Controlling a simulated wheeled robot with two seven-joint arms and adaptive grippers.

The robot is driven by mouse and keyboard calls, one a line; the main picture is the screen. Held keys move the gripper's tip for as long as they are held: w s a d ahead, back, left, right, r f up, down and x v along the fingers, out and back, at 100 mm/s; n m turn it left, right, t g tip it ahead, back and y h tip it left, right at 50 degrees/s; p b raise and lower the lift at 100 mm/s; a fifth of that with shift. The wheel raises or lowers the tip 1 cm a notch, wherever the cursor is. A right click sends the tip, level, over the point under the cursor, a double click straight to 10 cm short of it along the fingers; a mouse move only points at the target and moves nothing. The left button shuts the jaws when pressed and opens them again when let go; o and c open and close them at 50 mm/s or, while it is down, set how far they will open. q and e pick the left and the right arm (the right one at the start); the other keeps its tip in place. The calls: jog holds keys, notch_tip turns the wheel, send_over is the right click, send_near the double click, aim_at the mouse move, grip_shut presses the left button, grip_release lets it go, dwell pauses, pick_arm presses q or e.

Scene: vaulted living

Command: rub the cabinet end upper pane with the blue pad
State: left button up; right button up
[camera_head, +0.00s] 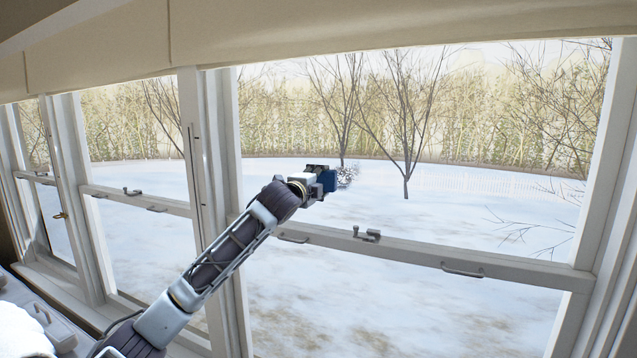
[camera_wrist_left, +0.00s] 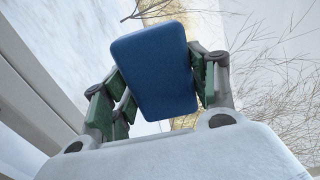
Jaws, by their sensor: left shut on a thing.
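The blue pad (camera_head: 328,181) is at the tip of my left arm, in front of the upper pane (camera_head: 470,130) of the large right-hand window, near its lower left part. My left gripper (camera_head: 318,178) is shut on the pad. In the left wrist view the pad (camera_wrist_left: 155,70) sits between the two green-padded fingers of the gripper (camera_wrist_left: 155,95). A dark speckled patch shows just right of the pad in the head view. I cannot tell whether the pad touches the glass. My right gripper is not in view.
The window's middle rail (camera_head: 420,255) carries a latch (camera_head: 367,235) and pull handles (camera_head: 462,271). A wide post (camera_head: 212,150) separates this window from the narrower one at left. A pale fabric shade (camera_head: 330,30) hangs along the top. White furniture shows at lower left.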

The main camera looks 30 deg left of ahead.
aim_at(332, 183)
pick_arm(q)
jog(key=shift+w+p, duration=0.75)
jog(key=shift+w, duration=0.2)
dwell(0.8)
jog(key=shift+d+p, duration=0.6)
jog(key=shift+d, duration=1.35)
jog(key=shift+d, duration=0.1)
jog(key=shift+w+d+p, duration=0.2)
jog(key=shift+d+p, duration=0.45)
jog(key=shift+d, duration=1.2)
jog(key=shift+d, duration=0.15)
jog(key=shift+w+d+p, duration=0.15)
jog(key=shift+d+p, duration=0.5)
jog(key=shift+d, duration=1.2)
